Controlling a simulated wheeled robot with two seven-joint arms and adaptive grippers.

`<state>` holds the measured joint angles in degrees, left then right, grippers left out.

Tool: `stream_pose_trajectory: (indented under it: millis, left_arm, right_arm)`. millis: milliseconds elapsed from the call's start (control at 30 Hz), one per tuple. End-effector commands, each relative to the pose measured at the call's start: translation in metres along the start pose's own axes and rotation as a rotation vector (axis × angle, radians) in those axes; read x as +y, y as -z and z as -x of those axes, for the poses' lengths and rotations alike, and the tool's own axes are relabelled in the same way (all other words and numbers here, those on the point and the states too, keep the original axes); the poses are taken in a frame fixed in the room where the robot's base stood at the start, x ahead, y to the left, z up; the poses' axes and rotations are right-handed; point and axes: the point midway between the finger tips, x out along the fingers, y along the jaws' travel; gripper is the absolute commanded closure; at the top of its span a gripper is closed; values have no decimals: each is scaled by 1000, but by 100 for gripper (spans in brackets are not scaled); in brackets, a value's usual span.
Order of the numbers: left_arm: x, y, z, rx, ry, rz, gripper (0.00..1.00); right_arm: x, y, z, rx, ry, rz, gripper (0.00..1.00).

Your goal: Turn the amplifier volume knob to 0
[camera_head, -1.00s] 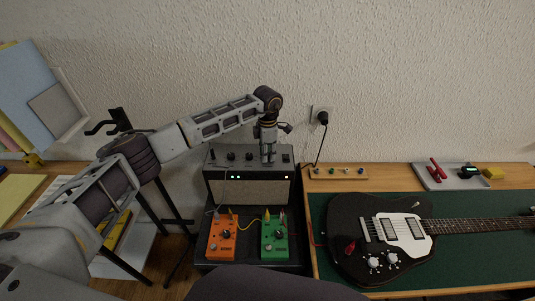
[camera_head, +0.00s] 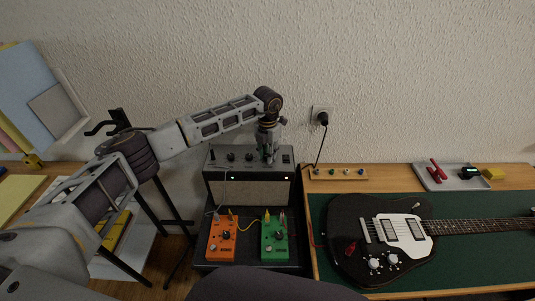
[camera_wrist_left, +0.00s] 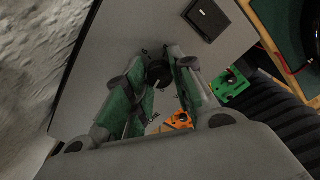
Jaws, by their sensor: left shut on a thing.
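My left gripper (camera_head: 268,160) points down over the panel's right part. In the left wrist view, a round black knob (camera_wrist_left: 158,70) with a pale pointer line sits between the green-padded fingers of the left gripper (camera_wrist_left: 160,66), which is shut on it. In the head view the fingers hide this knob. I cannot read its scale. My right gripper is not in view.
A black switch (camera_wrist_left: 207,18) stands on the panel near the gripped knob. An orange pedal (camera_head: 221,246) and a green pedal (camera_head: 274,246) stand in front of the amplifier, with cables. A black guitar (camera_head: 350,222) lies on the green mat at right.

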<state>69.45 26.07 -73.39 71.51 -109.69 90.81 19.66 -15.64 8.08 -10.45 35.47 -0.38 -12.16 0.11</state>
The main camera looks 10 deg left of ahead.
Motion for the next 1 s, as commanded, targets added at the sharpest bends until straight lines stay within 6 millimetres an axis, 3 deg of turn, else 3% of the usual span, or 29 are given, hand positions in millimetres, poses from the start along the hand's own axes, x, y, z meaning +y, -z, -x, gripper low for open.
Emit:
stream_pose_trajectory:
  millis: [567, 1000]
  left_arm:
    - [1, -1, 2, -4, 0, 433, 99]
    - [1, -1, 2, -5, 1, 605, 99]
  right_arm:
    - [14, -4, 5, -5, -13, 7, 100]
    - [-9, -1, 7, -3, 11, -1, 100]
